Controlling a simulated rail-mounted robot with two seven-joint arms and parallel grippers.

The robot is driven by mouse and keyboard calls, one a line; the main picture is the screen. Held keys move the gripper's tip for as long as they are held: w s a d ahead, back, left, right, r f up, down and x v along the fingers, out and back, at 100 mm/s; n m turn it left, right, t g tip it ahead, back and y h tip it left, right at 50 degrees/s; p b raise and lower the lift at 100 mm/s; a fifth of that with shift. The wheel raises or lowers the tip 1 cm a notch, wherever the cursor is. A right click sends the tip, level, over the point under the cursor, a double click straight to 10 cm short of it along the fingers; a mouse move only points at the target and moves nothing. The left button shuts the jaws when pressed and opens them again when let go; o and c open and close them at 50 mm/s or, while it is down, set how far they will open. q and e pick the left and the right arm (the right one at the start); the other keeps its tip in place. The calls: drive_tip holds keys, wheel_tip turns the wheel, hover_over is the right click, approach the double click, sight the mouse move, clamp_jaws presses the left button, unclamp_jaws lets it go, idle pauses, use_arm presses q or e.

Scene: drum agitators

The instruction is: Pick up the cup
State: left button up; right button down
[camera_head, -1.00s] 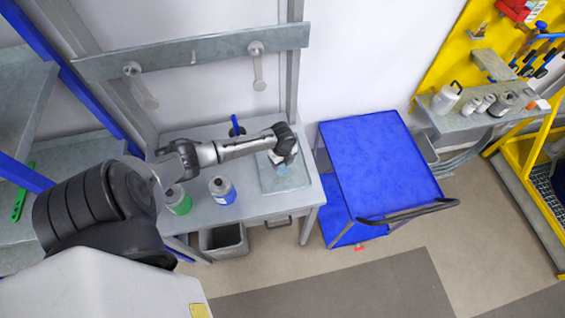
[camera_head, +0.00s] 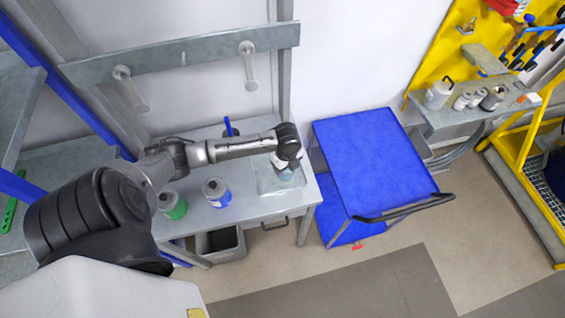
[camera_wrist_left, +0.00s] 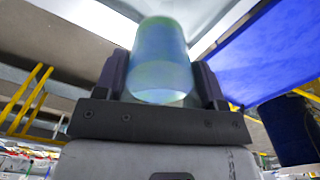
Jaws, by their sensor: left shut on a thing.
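The cup (camera_wrist_left: 162,60) is a clear, blue-green tinted cylinder in the left wrist view. My left gripper (camera_wrist_left: 162,85) is shut on it, with one dark finger on each side. In the head view, my left arm reaches across the grey workbench, and my left gripper (camera_head: 287,165) is at the bench's right end, above a square plate (camera_head: 268,184). The cup is mostly hidden under the wrist there; I cannot tell its gap to the plate. My right gripper is not in view.
A green-banded container (camera_head: 172,205) and a blue-banded container (camera_head: 217,192) stand on the workbench (camera_head: 250,208). A blue cart (camera_head: 370,160) stands right of the bench. A grey bin (camera_head: 221,243) is below the bench. A shelf (camera_head: 470,115) with several containers is at the right.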

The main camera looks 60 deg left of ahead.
use_arm(q)
drive_tip(key=shift+w+d+r, duration=0.1)
drive_tip(key=shift+d+r, duration=0.4)
drive_tip(key=shift+d, duration=0.35)
drive_tip(key=shift+s+d+r, duration=0.1)
drive_tip(key=shift+d+r, duration=0.45)
drive_tip(key=shift+d, duration=0.25)
drive_tip(key=shift+w+d+r, duration=0.1)
drive_tip(key=shift+d+r, duration=0.4)
drive_tip(key=shift+d, duration=0.35)
drive_tip(key=shift+b, duration=0.4)
